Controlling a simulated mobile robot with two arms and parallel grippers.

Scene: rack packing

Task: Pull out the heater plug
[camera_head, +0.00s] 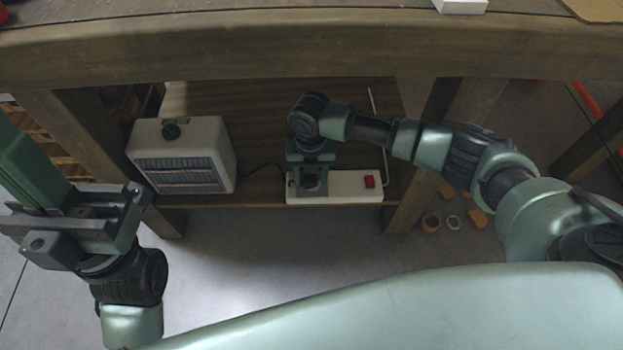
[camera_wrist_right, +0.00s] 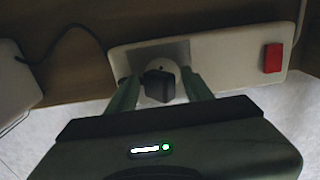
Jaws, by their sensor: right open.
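The white heater (camera_head: 180,155) stands on a low wooden shelf under the bench. Its dark cord runs right to a white power strip (camera_head: 345,186) with a red switch. My right gripper (camera_head: 310,183) is over the left end of the strip. In the right wrist view the dark plug (camera_wrist_right: 159,86) sits at a round socket on the strip (camera_wrist_right: 225,60). The right gripper's open fingers (camera_wrist_right: 161,92) are on either side of the plug, with small gaps. My left gripper (camera_head: 95,215) is away at the left, before the heater; its jaw opening is unclear.
A thick wooden bench edge (camera_head: 300,45) runs above the shelf (camera_head: 250,201). A bench leg (camera_head: 425,165) stands right of the strip, near my right arm. A light cable rises from the strip's right end. Several small orange-brown pieces and a pale ring lie on the floor.

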